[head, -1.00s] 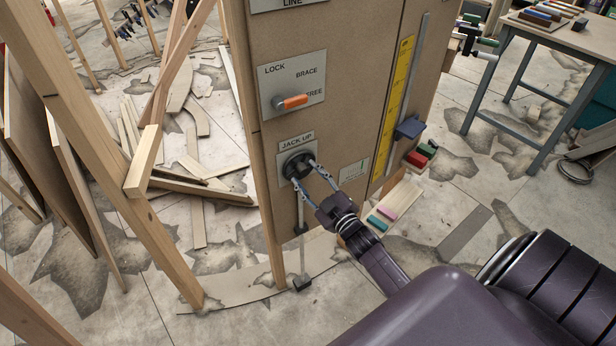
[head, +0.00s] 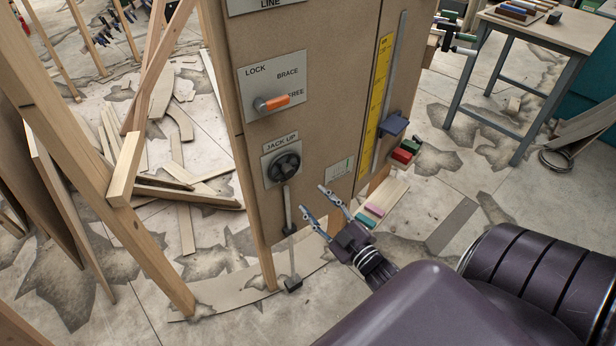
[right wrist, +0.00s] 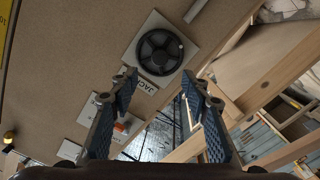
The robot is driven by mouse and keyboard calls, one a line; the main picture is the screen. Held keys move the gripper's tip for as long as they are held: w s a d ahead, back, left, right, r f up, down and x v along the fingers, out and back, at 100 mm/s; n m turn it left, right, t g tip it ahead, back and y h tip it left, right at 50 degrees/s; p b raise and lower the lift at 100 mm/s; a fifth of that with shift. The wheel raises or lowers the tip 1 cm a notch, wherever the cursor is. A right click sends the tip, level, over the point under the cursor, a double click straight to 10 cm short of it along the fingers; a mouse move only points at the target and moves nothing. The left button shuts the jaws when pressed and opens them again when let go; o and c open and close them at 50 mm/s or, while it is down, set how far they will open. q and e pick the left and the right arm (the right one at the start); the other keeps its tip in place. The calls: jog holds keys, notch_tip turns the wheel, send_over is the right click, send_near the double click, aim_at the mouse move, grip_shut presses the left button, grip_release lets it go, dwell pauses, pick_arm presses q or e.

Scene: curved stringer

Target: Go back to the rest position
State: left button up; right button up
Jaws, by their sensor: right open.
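My right gripper (head: 324,212) is open and empty in front of the lower part of the brown panel (head: 320,100). It is apart from the black JACK UP knob (head: 285,166), to its lower right in the head view. In the right wrist view the open fingers (right wrist: 160,92) show with nothing between them, and the round black knob (right wrist: 160,52) sits beyond them on its pale plate. The orange-tipped lever (head: 272,103) above the knob points toward FREE. My left gripper is not in view.
Wooden posts (head: 100,180) stand at left, with loose planks (head: 185,190) on the floor. A table (head: 545,30) stands at back right.

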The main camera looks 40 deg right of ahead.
jog(key=shift+s, duration=0.35)
dwell(0.3)
jog(key=s+a+f+m+g, duration=0.1)
jog(key=s+a+f+g, duration=0.2)
jog(key=f, duration=0.8)
jog(key=s+a+f+m+g, duration=0.1)
jog(key=s+a+f+g, duration=0.15)
jog(key=s+f, duration=0.55)
jog(key=s+a+f+m+g, duration=0.1)
jog(key=s+f+g, duration=0.15)
jog(key=f, duration=1.05)
jog(key=s+a+f+g, duration=0.2)
jog(key=s+f+g, duration=0.1)
jog(key=s, duration=0.5)
jog(key=s+a+f+g, duration=0.2)
jog(key=s+f, duration=0.4)
jog(key=s, duration=0.3)
jog(key=s+a+f+m+g+y, duration=0.1)
jog(key=s+f+g, duration=0.3)
jog(key=s, duration=0.5)
jog(key=shift+a+f, duration=0.75)
jog(key=shift+a, duration=0.15)
